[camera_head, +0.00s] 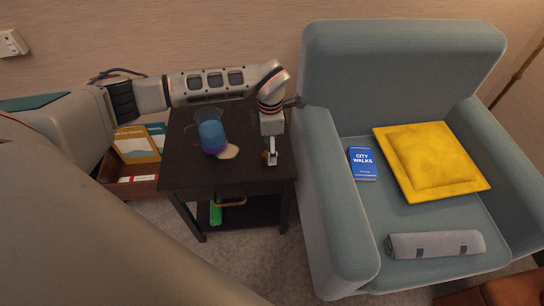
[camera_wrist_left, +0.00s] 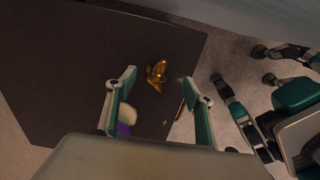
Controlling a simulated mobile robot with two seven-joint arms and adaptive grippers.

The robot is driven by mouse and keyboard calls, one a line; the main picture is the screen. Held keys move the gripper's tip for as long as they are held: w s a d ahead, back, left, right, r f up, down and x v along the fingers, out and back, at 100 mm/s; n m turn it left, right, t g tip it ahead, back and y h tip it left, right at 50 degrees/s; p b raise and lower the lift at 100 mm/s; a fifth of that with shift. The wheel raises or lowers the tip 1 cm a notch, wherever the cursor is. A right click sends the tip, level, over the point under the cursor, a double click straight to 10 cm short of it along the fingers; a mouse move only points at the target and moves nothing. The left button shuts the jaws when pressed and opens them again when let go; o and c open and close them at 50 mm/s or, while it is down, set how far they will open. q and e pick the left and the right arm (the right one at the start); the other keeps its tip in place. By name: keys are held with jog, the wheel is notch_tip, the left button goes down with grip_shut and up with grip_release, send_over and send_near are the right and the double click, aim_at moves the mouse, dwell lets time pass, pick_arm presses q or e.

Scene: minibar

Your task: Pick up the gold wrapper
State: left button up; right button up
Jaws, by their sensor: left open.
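The gold wrapper (camera_wrist_left: 157,74) is a small, crumpled, shiny piece lying on the dark side table (camera_head: 180,172). In the left wrist view it lies ahead of my left gripper (camera_wrist_left: 158,82), between the lines of the two spread fingers. In the head view my left gripper (camera_head: 271,156) points down over the right part of the tabletop. It is open and holds nothing. It mostly hides the wrapper there.
The grey-blue armchair (camera_head: 405,60) stands close on the right. It holds a blue book (camera_head: 362,163), a yellow cushion (camera_head: 430,160) and a grey roll (camera_head: 434,244).

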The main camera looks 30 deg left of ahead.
pick_arm(q)
notch_tip(320, 180, down, 5)
jog(key=shift+r+b, duration=0.2)
jog(key=shift+b, duration=0.4)
jog(key=shift+r, duration=0.2)
jog(key=c, duration=0.7)
